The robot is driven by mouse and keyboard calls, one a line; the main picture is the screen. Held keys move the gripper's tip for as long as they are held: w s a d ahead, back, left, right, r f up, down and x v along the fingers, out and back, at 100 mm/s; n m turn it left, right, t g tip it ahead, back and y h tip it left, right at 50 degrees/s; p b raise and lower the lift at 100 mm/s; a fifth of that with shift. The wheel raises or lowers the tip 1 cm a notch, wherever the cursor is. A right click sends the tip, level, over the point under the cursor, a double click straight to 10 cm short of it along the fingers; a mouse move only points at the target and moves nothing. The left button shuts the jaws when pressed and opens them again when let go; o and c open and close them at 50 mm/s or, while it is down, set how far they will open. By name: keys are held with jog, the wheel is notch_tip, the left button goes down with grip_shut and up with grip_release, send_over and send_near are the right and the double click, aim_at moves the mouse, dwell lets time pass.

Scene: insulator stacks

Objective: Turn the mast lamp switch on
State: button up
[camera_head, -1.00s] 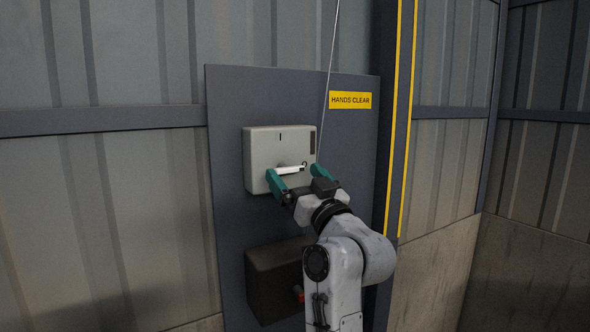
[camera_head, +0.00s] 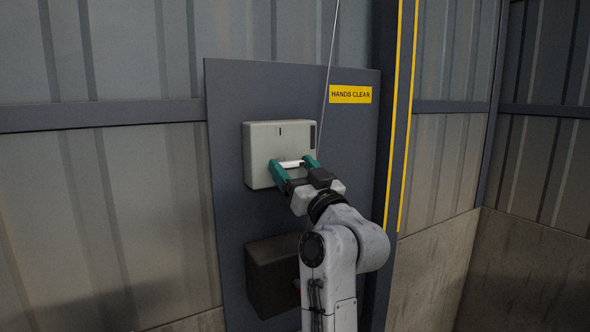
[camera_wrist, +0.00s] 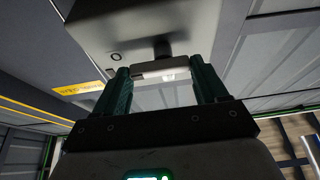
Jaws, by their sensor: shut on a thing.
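The mast lamp switch is a pale grey box (camera_head: 262,140) on a dark wall panel, with a short dark mark near its top. Its white handle (camera_head: 291,164) lies across the front, roughly level. My gripper (camera_head: 294,165) has its green fingers at the two ends of the handle, shut on it. In the wrist view the handle (camera_wrist: 160,70) spans between the fingers, in front of a dark shaft that joins it to the box (camera_wrist: 135,28). A small ring mark (camera_wrist: 115,57) shows on the box face. The fingers hide the handle's ends.
A dark box (camera_head: 270,272) sits lower on the panel (camera_head: 225,200), partly behind my arm. A thin cable (camera_head: 328,75) runs down past the switch's right side. A yellow "HANDS CLEAR" sign (camera_head: 350,94) is at upper right, beside a yellow-striped post (camera_head: 394,120).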

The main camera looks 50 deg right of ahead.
jog(key=shift+n+y, duration=0.4)
jog(key=shift+n, duration=0.2)
jog(key=shift+c, duration=0.2)
jog(key=n+y+b, duration=0.1)
jog(key=n+y, duration=0.1)
jog(key=n, duration=0.2)
jog(key=shift+s+d+b, duration=0.1)
jog(key=shift+d+b, duration=0.05)
jog(key=shift+b, duration=0.2)
jog(key=n+y+b, duration=0.1)
jog(key=n+y, duration=0.1)
jog(key=n, duration=0.2)
jog(key=n+y+b, duration=0.1)
jog(key=n+b, duration=0.1)
jog(key=n, duration=0.2)
jog(key=shift+r+g+y, duration=0.1)
jog(key=shift+g+y, duration=0.2)
jog(key=shift+y, duration=0.1)
jog(key=n+g+y+b, duration=0.1)
jog(key=n+b, duration=0.1)
jog(key=n, duration=0.3)
jog(key=shift+r, duration=0.15)
jog(key=shift+a+r+n+g+b, duration=0.15)
jog(key=shift+n+g+b, duration=0.3)
jog(key=shift+n, duration=0.55)
jog(key=shift+a+n+g+b, duration=0.1)
jog(key=shift+n+g+b, duration=0.35)
jog(key=shift+n, duration=0.55)
jog(key=shift+g+y, duration=0.3)
jog(key=shift+y, duration=0.1)
